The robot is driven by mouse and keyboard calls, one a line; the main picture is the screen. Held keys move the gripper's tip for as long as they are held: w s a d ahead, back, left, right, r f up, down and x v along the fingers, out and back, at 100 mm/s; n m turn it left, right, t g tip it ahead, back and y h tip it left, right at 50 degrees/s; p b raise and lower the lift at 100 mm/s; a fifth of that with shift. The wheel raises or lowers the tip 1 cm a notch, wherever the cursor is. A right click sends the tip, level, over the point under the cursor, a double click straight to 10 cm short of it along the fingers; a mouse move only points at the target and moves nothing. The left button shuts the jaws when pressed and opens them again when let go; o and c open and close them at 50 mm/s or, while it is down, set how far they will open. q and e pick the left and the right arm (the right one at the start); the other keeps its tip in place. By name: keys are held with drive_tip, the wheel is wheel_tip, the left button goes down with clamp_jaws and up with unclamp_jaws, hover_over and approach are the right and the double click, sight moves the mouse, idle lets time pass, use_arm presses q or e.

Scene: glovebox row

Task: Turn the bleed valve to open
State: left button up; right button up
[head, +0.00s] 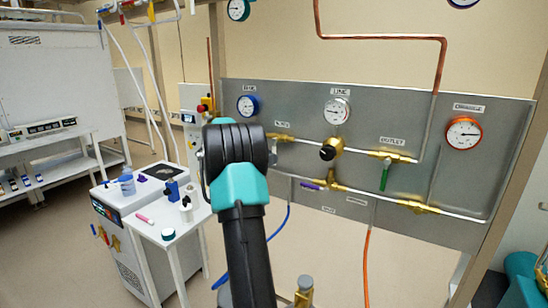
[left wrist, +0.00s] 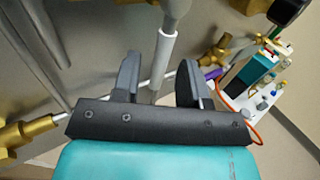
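My left gripper (head: 236,146) stands in front of the panel's left part in the head view, its fingertips hidden behind its own body. In the left wrist view the left gripper (left wrist: 160,78) is open, with a pale pipe (left wrist: 165,45) showing between its fingers. A purple valve handle (head: 312,186) lies along the lower pipe, to the right of the gripper; purple also shows beyond the right finger in the left wrist view (left wrist: 212,73). A green handle (head: 385,178) hangs from the upper-right brass valve. I cannot read which label marks the bleed valve. My right gripper is out of view.
The grey panel (head: 455,185) carries a black-knobbed brass regulator (head: 331,150), blue (head: 247,106) and orange (head: 463,133) gauges, and brass fittings. A blue hose and an orange hose (head: 367,265) hang below. A small white table (head: 165,222) with bottles stands left.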

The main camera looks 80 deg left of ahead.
use_arm(q)
drive_tip(key=shift+x, duration=1.1)
clamp_jaws()
